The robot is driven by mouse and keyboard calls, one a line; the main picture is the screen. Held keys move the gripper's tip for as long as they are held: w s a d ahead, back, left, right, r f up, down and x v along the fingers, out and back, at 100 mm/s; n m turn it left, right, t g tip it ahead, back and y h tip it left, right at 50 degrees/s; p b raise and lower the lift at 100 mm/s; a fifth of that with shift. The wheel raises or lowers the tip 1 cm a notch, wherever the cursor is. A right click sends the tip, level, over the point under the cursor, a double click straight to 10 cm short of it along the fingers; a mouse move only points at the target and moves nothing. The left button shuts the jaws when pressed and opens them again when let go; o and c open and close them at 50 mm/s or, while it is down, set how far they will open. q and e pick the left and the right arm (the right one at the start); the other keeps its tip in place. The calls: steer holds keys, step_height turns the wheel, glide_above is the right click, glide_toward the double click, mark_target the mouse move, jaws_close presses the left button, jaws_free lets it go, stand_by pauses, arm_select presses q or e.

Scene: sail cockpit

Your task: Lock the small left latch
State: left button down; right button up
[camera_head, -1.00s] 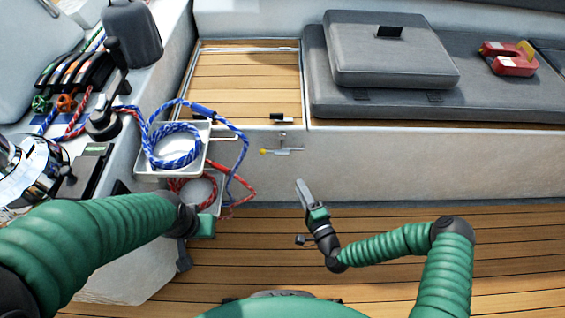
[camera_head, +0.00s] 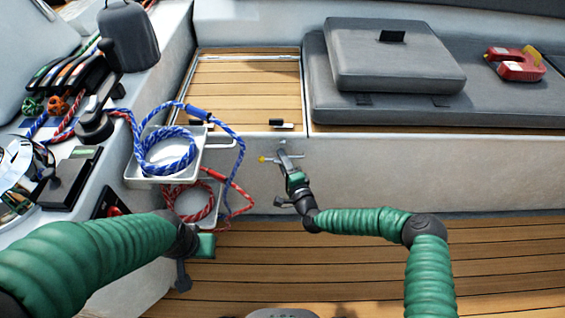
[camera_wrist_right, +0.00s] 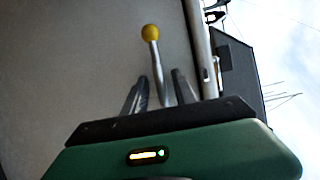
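A small latch with a yellow-tipped lever (camera_head: 262,159) is on the white front face of the bench, below the wooden hatch. The lever lies roughly level in the head view, with its yellow knob to the left. In the right wrist view the lever (camera_wrist_right: 157,62) runs between my two fingers, its knob beyond their tips. My right gripper (camera_head: 283,156) is at the latch and hides part of it. Its fingers (camera_wrist_right: 160,85) are apart, with gaps beside the rod. My left gripper (camera_head: 195,258) hangs low at left; its finger opening cannot be made out.
The wooden hatch (camera_head: 248,85) has small black fittings (camera_head: 281,124) at its front edge. White trays (camera_head: 140,181) with blue rope (camera_head: 168,152) and red rope (camera_head: 192,202) are left of the latch. Grey cushions (camera_head: 395,60) lie on the right. The plank floor (camera_head: 350,270) is clear.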

jaws_close()
steer(key=shift+s+a+f, duration=0.1)
steer(key=shift+s+f, duration=0.05)
steer(key=shift+f, duration=0.05)
stand_by(1.1)
